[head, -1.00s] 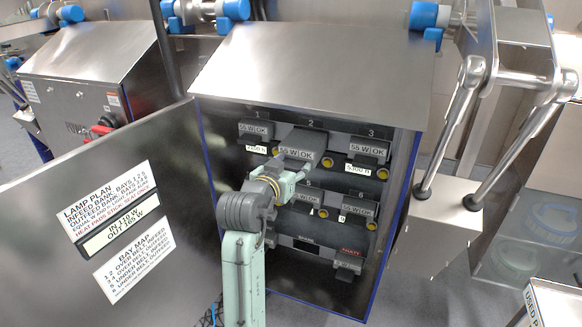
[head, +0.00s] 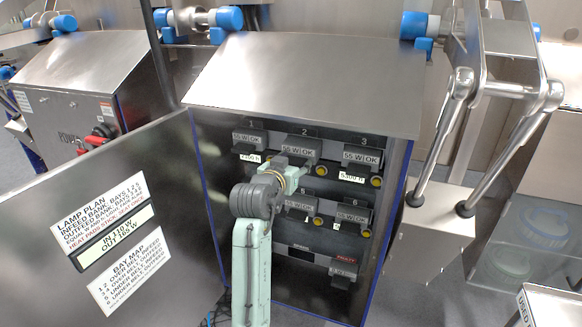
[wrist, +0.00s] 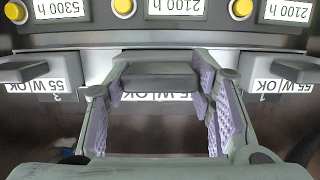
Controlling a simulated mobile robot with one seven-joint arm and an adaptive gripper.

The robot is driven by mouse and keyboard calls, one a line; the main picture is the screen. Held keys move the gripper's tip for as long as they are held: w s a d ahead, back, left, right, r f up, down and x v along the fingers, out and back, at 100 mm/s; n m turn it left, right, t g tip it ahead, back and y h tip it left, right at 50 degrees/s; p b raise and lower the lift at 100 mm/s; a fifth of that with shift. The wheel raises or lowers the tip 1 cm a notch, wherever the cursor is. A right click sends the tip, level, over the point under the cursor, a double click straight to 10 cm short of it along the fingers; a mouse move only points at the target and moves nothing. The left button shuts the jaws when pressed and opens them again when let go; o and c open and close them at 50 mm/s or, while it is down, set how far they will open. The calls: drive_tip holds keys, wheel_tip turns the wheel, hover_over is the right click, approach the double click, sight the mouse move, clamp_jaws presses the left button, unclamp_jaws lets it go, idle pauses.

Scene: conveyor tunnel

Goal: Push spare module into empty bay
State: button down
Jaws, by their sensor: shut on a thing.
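The spare module (head: 299,148), a grey block with a "55 W OK" label, sits in bay 2, the top middle bay of the open cabinet. Its face appears about in line with its neighbours; whether it is fully seated I cannot tell. My gripper (head: 291,168) is at its front, partly covering its lower part and handle. In the wrist view, my gripper (wrist: 160,88) has its purple-padded fingers on either side of the module's grey handle (wrist: 158,75), shut on it. The module's label shows upside down and partly hidden behind the handle.
Modules in bay 1 (head: 248,138) and bay 3 (head: 361,157) flank it closely, with yellow buttons below. More modules sit in the lower row, including bay 6 (head: 352,216). The open cabinet door (head: 60,185) stands left of my arm.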

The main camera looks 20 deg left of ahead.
drive_tip(key=shift+w+r, duration=0.1)
drive_tip(key=shift+w, duration=1)
drive_tip(key=c, duration=0.9)
unclamp_jaws()
drive_tip(key=shift+s, duration=0.1)
drive_tip(key=shift+c, duration=0.2)
drive_tip(key=o, duration=0.3)
drive_tip(key=v, duration=1.2)
drive_tip(key=shift+d, duration=0.1)
